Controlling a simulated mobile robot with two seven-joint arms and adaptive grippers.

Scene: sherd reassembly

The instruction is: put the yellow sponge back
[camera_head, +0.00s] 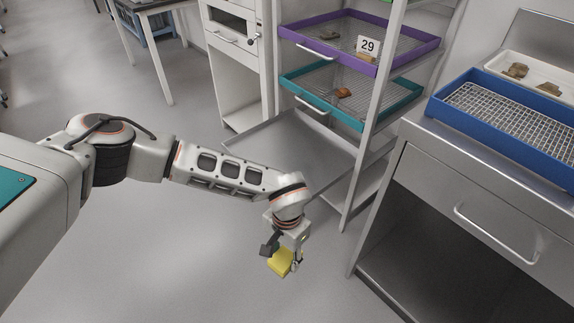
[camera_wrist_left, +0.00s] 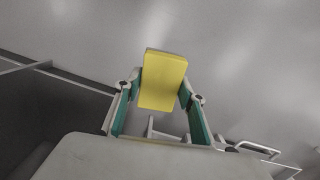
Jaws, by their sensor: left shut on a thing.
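The yellow sponge (camera_head: 280,262) hangs in my left gripper (camera_head: 283,256), in mid-air over the floor in the head view. In the left wrist view the yellow sponge (camera_wrist_left: 163,80) sits between the two green-padded fingers of my left gripper (camera_wrist_left: 160,95), which are shut on it. The sponge's lower part in that view lies between the fingers and its far end sticks out past them. My right gripper is not in view.
A steel counter with a drawer stands at the right, holding a blue wire-mesh tray (camera_head: 440,108) and a white tray (camera_head: 498,62) with sherds. A rack holds a purple tray (camera_head: 430,47) and a teal tray (camera_head: 408,100). Below is a grey shelf (camera_head: 290,150). The floor (camera_head: 180,270) is clear.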

